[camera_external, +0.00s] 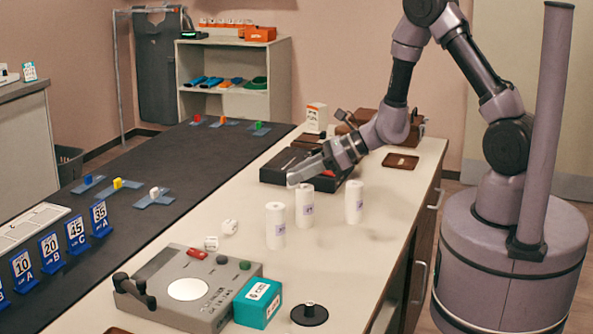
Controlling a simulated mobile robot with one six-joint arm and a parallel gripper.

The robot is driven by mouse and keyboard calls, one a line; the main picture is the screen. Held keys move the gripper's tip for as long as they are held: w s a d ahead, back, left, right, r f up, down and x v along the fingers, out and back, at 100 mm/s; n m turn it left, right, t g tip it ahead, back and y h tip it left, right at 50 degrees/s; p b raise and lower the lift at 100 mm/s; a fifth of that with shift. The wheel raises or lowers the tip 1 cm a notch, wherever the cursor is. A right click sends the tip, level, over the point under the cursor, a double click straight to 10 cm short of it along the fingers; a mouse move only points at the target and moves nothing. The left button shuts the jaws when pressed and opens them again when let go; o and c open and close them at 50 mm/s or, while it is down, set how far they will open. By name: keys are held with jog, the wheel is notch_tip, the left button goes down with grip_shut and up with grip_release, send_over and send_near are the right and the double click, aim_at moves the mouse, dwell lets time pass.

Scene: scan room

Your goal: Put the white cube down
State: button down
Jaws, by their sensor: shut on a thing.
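My gripper (299,177) is at the end of my arm, reaching left above the pale table. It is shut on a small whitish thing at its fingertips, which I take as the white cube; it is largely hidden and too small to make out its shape. The gripper is above and slightly left of the middle white cylinder (304,207); I cannot tell the gap between them. Two other small white cubes with dark marks, one nearer (211,243) and one farther (230,227), rest on the table.
White cylinders stand left (275,226) and right (354,202) of the middle one. A grey device (187,290), teal box (258,302) and black disc (309,314) are at the front. A dark tray (285,170) lies behind. A dark belt (135,222) with blue holders runs left.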

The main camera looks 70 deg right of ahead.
notch_tip(320, 180, up, 3)
jog(key=shift+f+p, duration=0.1)
jog(key=shift+p, duration=0.2)
jog(key=w+d+f+n+g+y+b, duration=0.1)
jog(key=w+d+b, duration=0.1)
jog(key=w, duration=0.3)
jog(key=w+d+f+n+y+b, duration=0.1)
jog(key=w+b, duration=0.1)
jog(key=w, duration=0.4)
jog(key=n+g+y+b, duration=0.2)
jog(key=n+b, duration=0.1)
send_over(254, 212)
notch_tip(254, 212, down, 6)
notch_tip(254, 212, down, 10)
jog(key=b, duration=0.3)
jog(key=shift+r+b, duration=0.25)
jog(key=shift+b, duration=0.15)
jog(key=shift+f, duration=0.2)
jog(key=c, duration=1.1)
grip_release()
jog(key=shift+c, duration=0.2)
